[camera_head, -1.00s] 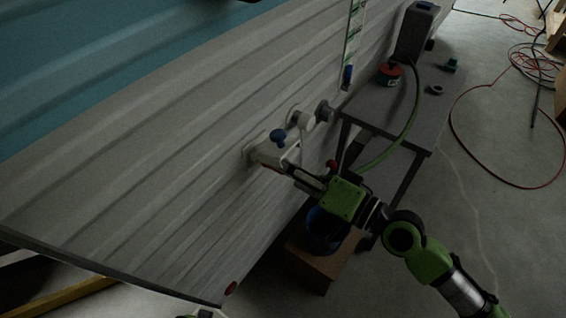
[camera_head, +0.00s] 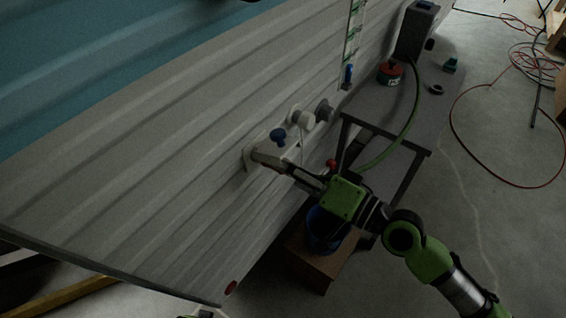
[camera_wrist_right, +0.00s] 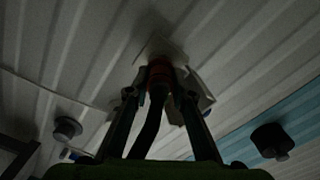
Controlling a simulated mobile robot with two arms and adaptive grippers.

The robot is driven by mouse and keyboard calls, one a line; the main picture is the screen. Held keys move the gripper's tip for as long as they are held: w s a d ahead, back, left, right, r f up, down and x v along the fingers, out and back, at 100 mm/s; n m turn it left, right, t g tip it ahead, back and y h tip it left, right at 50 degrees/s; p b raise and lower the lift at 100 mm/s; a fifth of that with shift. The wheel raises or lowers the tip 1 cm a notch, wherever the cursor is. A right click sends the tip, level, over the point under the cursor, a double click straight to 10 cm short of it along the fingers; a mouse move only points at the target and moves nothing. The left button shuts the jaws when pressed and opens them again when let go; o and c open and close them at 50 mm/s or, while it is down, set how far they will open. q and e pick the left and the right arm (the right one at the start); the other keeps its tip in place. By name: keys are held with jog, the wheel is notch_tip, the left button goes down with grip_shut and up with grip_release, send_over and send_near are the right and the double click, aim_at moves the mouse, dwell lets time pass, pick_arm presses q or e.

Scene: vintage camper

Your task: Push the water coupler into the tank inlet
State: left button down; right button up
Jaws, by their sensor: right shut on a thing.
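The pale tank inlet plate (camera_head: 249,157) is on the camper's ribbed side wall. My right gripper (camera_head: 268,160) reaches it from the right, with its fingertips close against the plate. In the right wrist view the fingers are closed around the red-orange water coupler (camera_wrist_right: 160,76), from which a dark hose (camera_wrist_right: 148,130) runs back between them. The coupler's front end meets the white inlet (camera_wrist_right: 158,49) there; how deep it sits is hidden.
Two round fittings, one white (camera_head: 303,119) and one grey (camera_head: 324,111), stick out right of the inlet. A dark bench (camera_head: 385,115) holds a red tin (camera_head: 390,73) and a green hose (camera_head: 408,125). A blue bucket (camera_head: 322,238) stands on a box below my arm.

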pick_arm(q)
jog(key=shift+s+f, duration=0.1)
jog(key=shift+s, duration=0.05)
dwell(0.3)
pick_arm(e)
jog(key=shift+w+a, duration=0.2)
pick_arm(q)
jog(key=shift+a+f, duration=0.1)
jog(key=shift+f, duration=0.25)
pick_arm(e)
jog(key=shift+w+a, duration=0.15)
jog(key=shift+a, duration=0.05)
jog(key=o, duration=1.1)
pick_arm(q)
jog(key=shift+s+f, duration=0.2)
